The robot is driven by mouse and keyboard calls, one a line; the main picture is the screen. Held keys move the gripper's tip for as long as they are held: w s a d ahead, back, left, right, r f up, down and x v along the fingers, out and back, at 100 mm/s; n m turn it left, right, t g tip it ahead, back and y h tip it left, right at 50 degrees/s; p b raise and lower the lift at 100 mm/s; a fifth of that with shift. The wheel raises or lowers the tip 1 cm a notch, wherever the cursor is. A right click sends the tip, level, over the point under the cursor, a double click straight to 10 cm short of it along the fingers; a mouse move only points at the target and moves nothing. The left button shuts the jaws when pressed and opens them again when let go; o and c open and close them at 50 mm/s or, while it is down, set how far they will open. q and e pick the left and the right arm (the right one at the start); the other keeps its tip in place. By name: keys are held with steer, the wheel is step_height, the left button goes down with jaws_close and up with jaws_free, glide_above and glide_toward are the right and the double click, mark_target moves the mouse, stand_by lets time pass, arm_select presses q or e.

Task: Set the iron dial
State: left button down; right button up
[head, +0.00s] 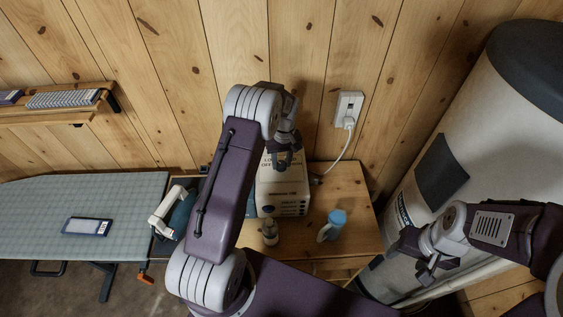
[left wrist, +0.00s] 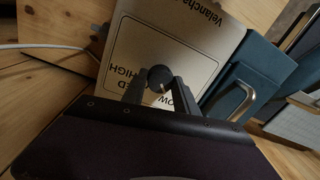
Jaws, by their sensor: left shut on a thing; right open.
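The dial (left wrist: 160,78) is a round black knob on a pale panel (left wrist: 184,40) of a cream box, with printed words including LOW and HIGH around it. A small light mark shows on the knob's lower side; its exact setting is hard to read. My left gripper (left wrist: 158,92) is shut on the dial, one finger on each side. In the head view the cream box (head: 291,195) stands on a small wooden table, and my left gripper (head: 284,160) is over its top, hiding the dial. My right gripper (head: 418,262) is open and empty at the right.
A white cord (head: 343,155) runs to the wall outlet (head: 348,107). A large white tank (head: 470,130) stands right.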

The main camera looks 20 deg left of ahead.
mark_target(283, 163)
arm_select(q)
steer(key=shift+w+r+n, duration=0.1)
steer(key=shift+n, duration=2)
steer(key=c, duration=0.9)
jaws_free()
steer(key=shift+c, duration=0.2)
step_height(283, 163, up, 9)
steer(key=b, duration=0.2)
steer(key=shift+w, duration=0.15)
steer(key=shift+d, duration=0.15)
